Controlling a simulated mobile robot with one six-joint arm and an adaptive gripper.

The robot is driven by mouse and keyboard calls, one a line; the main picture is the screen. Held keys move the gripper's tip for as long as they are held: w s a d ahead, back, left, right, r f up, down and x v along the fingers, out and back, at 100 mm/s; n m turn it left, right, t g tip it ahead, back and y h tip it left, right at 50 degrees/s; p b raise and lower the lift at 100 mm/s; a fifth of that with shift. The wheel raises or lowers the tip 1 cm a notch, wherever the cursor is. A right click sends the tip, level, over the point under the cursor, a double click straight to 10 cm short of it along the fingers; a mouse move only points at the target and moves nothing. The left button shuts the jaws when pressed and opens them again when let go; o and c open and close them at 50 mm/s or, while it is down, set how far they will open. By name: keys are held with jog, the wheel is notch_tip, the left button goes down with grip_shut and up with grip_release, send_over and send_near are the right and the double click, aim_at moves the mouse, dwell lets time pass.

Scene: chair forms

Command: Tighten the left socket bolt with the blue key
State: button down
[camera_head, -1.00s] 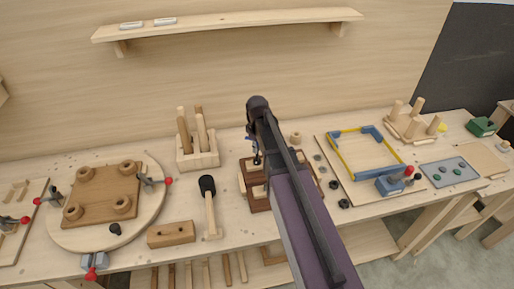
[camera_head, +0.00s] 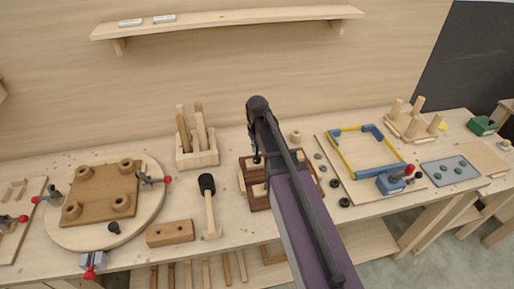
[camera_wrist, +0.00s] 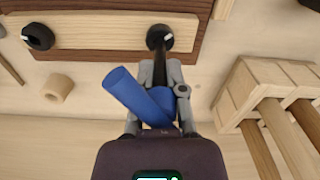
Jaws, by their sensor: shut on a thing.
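My gripper (camera_wrist: 158,100) is shut on the blue key (camera_wrist: 138,96). The key's blue handle lies tilted between the fingers, and its dark shaft reaches to a black socket bolt (camera_wrist: 160,37) in the wrist view. The tip meets or nearly meets the bolt head; I cannot tell whether it is seated. This bolt is on the dowel-rack side, which is left in the head view. The other black bolt (camera_wrist: 38,36) stands apart on the same pale wooden strip (camera_wrist: 100,32), on a dark brown base (camera_wrist: 70,55). In the head view my arm hides most of this assembly (camera_head: 258,203).
A dowel rack (camera_head: 197,158) stands close to the gripper, also in the wrist view (camera_wrist: 245,88). A mallet (camera_head: 209,205) lies in front. A wooden ring (camera_wrist: 57,88) sits nearby. A round board (camera_head: 150,215) is left; a yellow-and-blue frame (camera_head: 345,150) is right.

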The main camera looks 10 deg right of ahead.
jog(key=m, duration=0.9)
dwell(0.5)
dwell(0.4)
jog(key=shift+n, duration=0.9)
jog(key=shift+r, duration=0.1)
jog(key=shift+r+p, duration=2.45)
jog(key=shift+p, duration=0.05)
